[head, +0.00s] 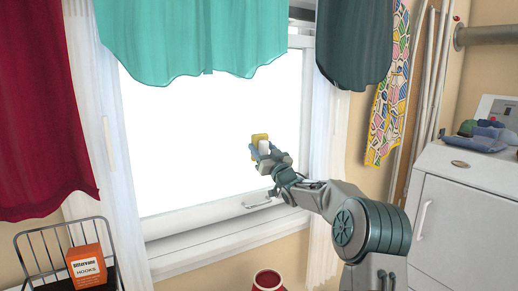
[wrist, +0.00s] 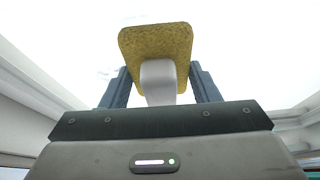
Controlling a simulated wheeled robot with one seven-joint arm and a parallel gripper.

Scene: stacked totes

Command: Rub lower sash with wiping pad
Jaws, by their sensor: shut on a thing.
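My gripper (head: 264,151) is shut on the white handle of the wiping pad (head: 260,138), in front of the lower sash. In the wrist view, the pad (wrist: 155,48) is a yellow sponge-like block with its white handle (wrist: 158,80) between the two blue fingers of my gripper (wrist: 160,88). The lower sash (head: 225,207) is a white frame around a bright pane (head: 190,140), with a small metal handle on its bottom rail. Whether the pad touches the pane cannot be told. Faint grey marks show on the bright pane in the wrist view.
Teal cloth (head: 185,35) and dark green cloth (head: 354,40) hang over the window's top. A red curtain (head: 40,110) hangs left. A white cabinet (head: 465,220) stands right; a red pot (head: 267,281) is below.

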